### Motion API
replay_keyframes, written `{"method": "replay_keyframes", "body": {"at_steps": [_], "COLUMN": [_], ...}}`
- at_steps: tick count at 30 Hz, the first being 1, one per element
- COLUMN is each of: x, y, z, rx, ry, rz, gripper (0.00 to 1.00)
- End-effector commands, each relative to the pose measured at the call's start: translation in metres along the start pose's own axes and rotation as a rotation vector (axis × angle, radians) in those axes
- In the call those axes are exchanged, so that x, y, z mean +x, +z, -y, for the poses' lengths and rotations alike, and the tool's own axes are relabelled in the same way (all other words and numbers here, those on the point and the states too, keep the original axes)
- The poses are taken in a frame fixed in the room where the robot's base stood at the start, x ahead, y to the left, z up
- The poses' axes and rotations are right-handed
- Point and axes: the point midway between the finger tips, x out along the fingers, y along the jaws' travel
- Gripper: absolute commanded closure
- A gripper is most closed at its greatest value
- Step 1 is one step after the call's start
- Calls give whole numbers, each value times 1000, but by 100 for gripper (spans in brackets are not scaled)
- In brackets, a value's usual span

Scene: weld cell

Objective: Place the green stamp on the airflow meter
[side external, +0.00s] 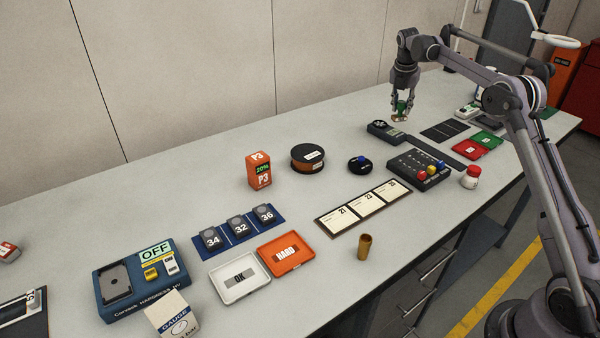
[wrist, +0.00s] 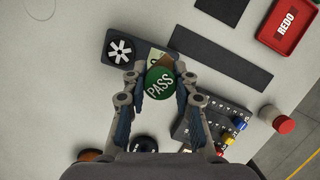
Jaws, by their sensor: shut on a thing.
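The green stamp (wrist: 160,84), its round top marked PASS, is held between the fingertips of my gripper (wrist: 157,80). In the side view the stamp (side external: 401,107) hangs under my gripper (side external: 402,101), above the table. The airflow meter (side external: 384,131) is a dark device with a white fan wheel, lying flat on the table just below the stamp. In the wrist view the meter (wrist: 120,48) is at the upper left of the stamp, which covers part of its right end. Whether the stamp touches the meter is hard to tell; a gap seems to show in the side view.
Dark flat mats (side external: 443,131), a red REDO tray (side external: 469,149) and a green tray (side external: 487,139) lie to the right. Bare table lies left of the meter.

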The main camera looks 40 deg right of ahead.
Motion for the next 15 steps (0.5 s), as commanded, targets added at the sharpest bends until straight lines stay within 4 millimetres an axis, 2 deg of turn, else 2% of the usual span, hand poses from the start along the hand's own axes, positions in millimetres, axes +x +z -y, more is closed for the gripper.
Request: {"method": "replay_keyframes", "body": {"at_steps": [5, 12, 15], "x": [7, 35, 42], "y": [-4, -12, -15], "z": [-8, -8, -8], "rx": [0, 0, 0], "ry": [-1, -1, 0], "rz": [0, 0, 0], "gripper": [100, 100, 100]}}
